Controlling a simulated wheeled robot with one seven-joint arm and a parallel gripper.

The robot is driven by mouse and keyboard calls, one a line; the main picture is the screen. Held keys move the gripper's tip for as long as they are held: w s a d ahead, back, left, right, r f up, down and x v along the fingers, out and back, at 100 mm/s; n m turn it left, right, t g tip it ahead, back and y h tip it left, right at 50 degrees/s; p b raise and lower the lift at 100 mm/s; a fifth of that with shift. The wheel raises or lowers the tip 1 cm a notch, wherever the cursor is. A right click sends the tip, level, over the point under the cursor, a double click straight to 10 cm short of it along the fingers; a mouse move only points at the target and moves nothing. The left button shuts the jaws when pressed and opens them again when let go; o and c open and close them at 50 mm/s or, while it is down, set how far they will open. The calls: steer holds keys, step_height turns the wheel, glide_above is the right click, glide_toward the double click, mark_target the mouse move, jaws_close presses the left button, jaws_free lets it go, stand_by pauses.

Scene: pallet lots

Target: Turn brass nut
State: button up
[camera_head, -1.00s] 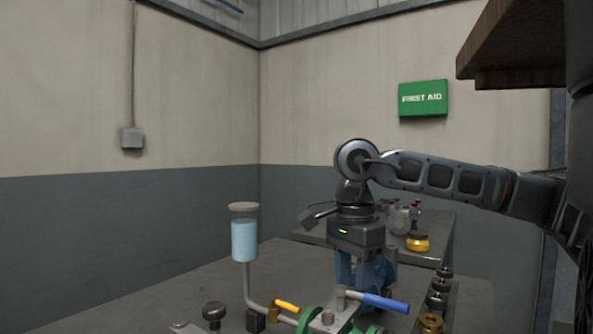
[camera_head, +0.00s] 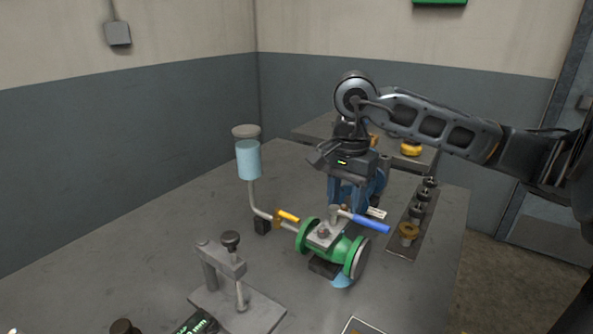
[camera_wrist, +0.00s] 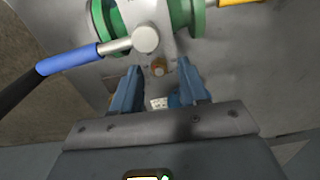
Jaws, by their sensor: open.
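In the head view my gripper (camera_head: 352,203) points down just behind the green valve (camera_head: 333,247). The blue-handled lever (camera_head: 364,221) extends right from the stem.
A strip (camera_head: 402,248) at right holds a brass-coloured knob (camera_head: 409,231) and several dark knobs. A grey clamp stand (camera_head: 222,262) is in front. The table's left side is clear.

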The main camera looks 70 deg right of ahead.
steer(key=shift+r+n+p, duration=0.25)
steer(key=shift+n+p, duration=0.15)
steer(key=shift+p, duration=1.7)
